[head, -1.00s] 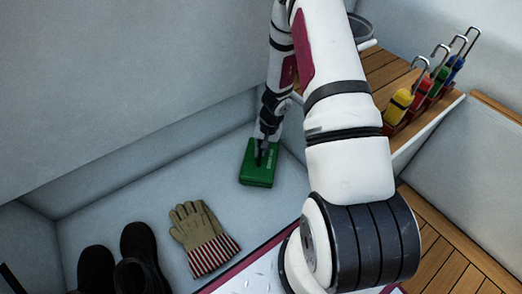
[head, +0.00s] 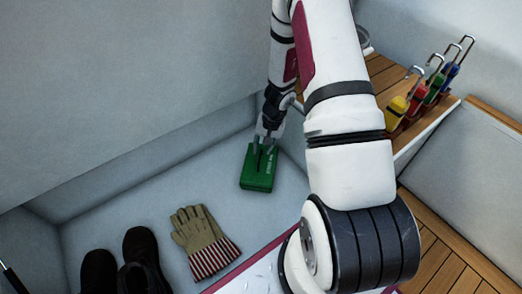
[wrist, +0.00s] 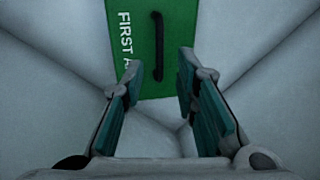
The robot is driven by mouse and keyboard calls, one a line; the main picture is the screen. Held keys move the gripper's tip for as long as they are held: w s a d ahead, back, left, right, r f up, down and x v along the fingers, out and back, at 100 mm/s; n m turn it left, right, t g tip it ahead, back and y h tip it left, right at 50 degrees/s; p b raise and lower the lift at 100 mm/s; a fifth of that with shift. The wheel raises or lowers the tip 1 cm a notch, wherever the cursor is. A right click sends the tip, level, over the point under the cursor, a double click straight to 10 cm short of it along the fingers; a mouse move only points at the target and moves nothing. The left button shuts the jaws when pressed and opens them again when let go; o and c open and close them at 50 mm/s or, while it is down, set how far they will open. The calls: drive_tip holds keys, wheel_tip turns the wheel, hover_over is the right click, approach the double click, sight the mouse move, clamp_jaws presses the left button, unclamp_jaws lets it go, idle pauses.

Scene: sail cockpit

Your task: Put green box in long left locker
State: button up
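The green box (head: 259,175) rests on the floor of the pale locker (head: 160,198), near its far right corner. In the wrist view the green box (wrist: 137,40) shows its white lettering, partly cut off, and a dark handle (wrist: 158,48). My gripper (head: 263,142) is just above the box's far end. In the wrist view my gripper (wrist: 160,78) has its fingers apart, with nothing between the pads. The handle lies beyond the fingertips, clear of them.
A tan glove with a striped cuff (head: 203,242) and black boots (head: 140,262) lie in the same locker. Several coloured padlock-shaped items (head: 424,95) stand in a rack on the right by the wooden seat (head: 380,75). Locker walls rise close around my gripper.

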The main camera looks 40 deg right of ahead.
drive_tip(key=a+r+n+y+p, duration=0.1)
drive_tip(key=a+r, duration=0.2)
drive_tip(key=r, duration=0.7)
drive_tip(key=a+r+n+p, duration=0.1)
drive_tip(key=a+r, duration=0.2)
drive_tip(key=r, duration=0.7)
drive_tip(key=s+a+r+n+y, duration=0.1)
drive_tip(key=s+a+r+n, duration=0.15)
drive_tip(key=a+r, duration=0.3)
drive_tip(key=s+a+r+n, duration=0.1)
drive_tip(key=s+a+r, duration=0.25)
drive_tip(key=r, duration=0.35)
drive_tip(key=s+a+r+n+g, duration=0.15)
drive_tip(key=s+a+r, duration=0.25)
drive_tip(key=s+r, duration=0.6)
drive_tip(key=s+d+n+h, duration=0.1)
drive_tip(key=s+h, duration=0.2)
drive_tip(key=s, duration=1.2)
drive_tip(key=shift+s+d+n+h, duration=0.15)
drive_tip(key=shift+d+n+h, duration=0.15)
drive_tip(key=shift+d+n, duration=0.1)
